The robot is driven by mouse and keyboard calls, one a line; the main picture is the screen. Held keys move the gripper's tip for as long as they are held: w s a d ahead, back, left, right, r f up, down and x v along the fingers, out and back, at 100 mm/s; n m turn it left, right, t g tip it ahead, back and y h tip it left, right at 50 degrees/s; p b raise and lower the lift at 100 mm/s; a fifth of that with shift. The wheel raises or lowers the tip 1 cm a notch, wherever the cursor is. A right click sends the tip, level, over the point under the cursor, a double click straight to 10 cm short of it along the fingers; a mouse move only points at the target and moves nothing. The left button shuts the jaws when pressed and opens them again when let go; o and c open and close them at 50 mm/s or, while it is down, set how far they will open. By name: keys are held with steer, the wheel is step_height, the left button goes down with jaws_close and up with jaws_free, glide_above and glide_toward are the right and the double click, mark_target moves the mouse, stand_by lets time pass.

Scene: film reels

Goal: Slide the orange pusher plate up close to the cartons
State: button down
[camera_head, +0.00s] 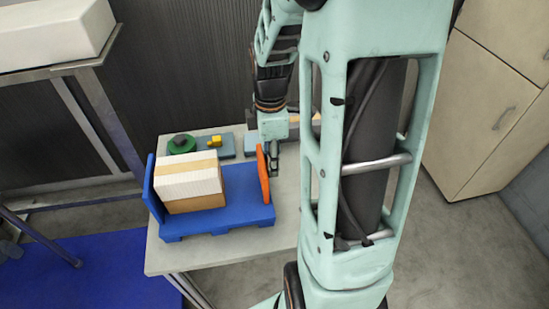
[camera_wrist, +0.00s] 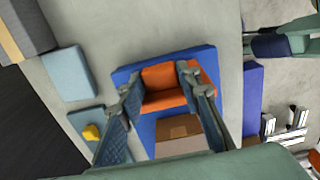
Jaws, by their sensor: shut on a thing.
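The orange pusher plate (camera_head: 263,176) stands upright near the right end of the blue pallet (camera_head: 245,208). My gripper (camera_head: 274,165) is at the plate's right side in the head view. In the wrist view, the fingers of my gripper (camera_wrist: 159,82) are shut on the plate (camera_wrist: 165,79), one at each side of it. The cartons (camera_head: 189,177), a white and tan block, stand at the pallet's left end by its blue upright wall (camera_head: 152,189). A strip of bare blue deck lies between plate and cartons. The cartons (camera_wrist: 180,127) show partly in the wrist view.
The pallet stands on a pale table (camera_head: 165,262). Behind it lie a green reel (camera_head: 182,144) and a small yellow piece (camera_head: 214,141) on blue-grey blocks. A beige cabinet (camera_head: 490,110) is at the right. A side table with a white box (camera_head: 50,35) is at the left.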

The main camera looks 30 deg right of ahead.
steer(key=w+a, duration=0.3)
steer(key=a, duration=0.7)
steer(key=shift+a, duration=0.35)
steer(key=shift+w, duration=0.1)
steer(key=c, duration=1.4)
jaws_free()
step_height(320, 180, up, 12)
